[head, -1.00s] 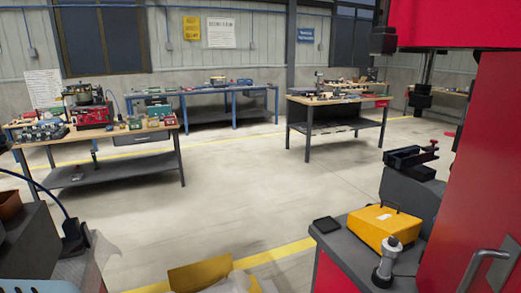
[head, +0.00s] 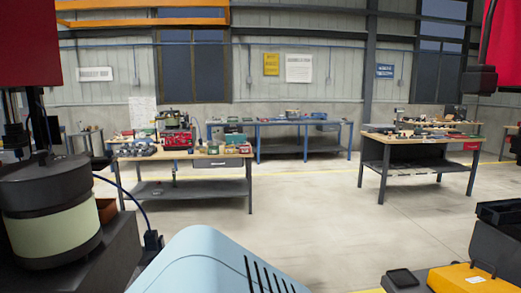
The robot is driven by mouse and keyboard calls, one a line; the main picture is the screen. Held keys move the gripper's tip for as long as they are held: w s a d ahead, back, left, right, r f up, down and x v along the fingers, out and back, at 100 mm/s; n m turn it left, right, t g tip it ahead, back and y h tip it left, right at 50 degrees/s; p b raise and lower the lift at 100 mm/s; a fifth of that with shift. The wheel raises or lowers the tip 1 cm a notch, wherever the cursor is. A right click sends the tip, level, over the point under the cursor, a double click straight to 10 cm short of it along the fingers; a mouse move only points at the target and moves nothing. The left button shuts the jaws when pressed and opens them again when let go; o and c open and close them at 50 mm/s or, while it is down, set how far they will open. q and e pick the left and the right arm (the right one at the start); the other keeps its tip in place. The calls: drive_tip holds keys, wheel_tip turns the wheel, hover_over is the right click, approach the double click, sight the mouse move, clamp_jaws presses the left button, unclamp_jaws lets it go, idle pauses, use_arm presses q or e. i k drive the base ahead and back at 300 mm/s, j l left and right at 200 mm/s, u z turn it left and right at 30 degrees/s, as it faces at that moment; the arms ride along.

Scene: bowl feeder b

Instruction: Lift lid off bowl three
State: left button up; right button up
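A large bowl (head: 52,225) with a pale cream band stands close at the left edge of the head view. A dark grey lid (head: 50,180) with a small knob on top sits on it. No number is readable, so I cannot tell whether this is bowl three. A smaller dark pot-like object (head: 172,119) stands on a far bench. Neither of my grippers is in view.
A pale blue slotted casing (head: 215,262) fills the bottom middle; I cannot tell what it is. A yellow box (head: 465,279) is at lower right. Far benches (head: 200,157) stand along the wall. The floor (head: 320,215) between is clear.

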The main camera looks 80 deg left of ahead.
sight(42, 165)
drive_tip(key=z, duration=7.5)
